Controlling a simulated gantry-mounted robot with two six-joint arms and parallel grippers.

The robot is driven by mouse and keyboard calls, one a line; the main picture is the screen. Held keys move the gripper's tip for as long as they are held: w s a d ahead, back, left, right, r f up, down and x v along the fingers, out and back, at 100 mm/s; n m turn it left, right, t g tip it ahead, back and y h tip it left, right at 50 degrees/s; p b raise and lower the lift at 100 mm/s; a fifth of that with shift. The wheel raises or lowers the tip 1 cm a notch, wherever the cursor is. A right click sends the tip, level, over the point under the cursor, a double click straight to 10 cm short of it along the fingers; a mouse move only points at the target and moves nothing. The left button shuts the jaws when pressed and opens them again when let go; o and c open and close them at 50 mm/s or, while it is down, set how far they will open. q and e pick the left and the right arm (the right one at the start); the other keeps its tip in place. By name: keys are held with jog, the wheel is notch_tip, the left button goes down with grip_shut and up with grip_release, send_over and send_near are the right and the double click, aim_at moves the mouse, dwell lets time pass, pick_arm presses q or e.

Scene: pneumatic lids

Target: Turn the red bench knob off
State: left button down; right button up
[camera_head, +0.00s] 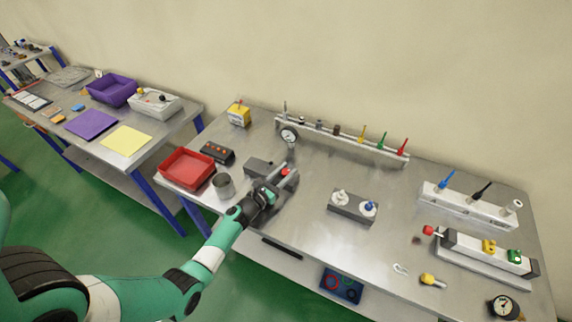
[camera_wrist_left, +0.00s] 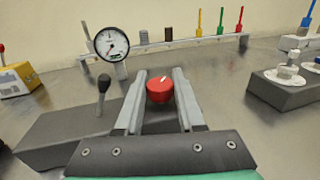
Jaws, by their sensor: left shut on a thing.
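The red knob (camera_head: 285,171) sits at the far end of a dark grey block on the bench, just in front of my left gripper (camera_head: 279,181). In the left wrist view the red knob (camera_wrist_left: 159,90) stands between the two grey fingers, with a small white mark on its top. My left gripper (camera_wrist_left: 160,74) is shut on it, fingers along its left and right sides. The block under the knob is mostly hidden by the fingers and palm. My right gripper is in no view.
A gauge (camera_head: 289,135) and a rail of coloured levers (camera_head: 340,140) stand behind. A grey cup (camera_head: 223,186) and red tray (camera_head: 187,168) are left. A grey block with fittings (camera_head: 352,206) is right.

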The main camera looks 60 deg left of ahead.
pick_arm(q)
jog(key=shift+m+t+h, duration=0.4)
jog(key=shift+m+h, duration=0.2)
jog(key=shift+h, duration=0.2)
jog(key=c, duration=0.5)
grip_release()
jog(key=shift+s+d+p, duration=0.15)
jog(key=shift+s+p, duration=0.2)
jog(key=shift+s, duration=0.15)
jog(key=p+v, duration=0.2)
jog(key=v, duration=0.8)
jog(key=shift+s+d, duration=0.15)
jog(key=shift+s, duration=0.15)
jog(key=shift+w, duration=0.1)
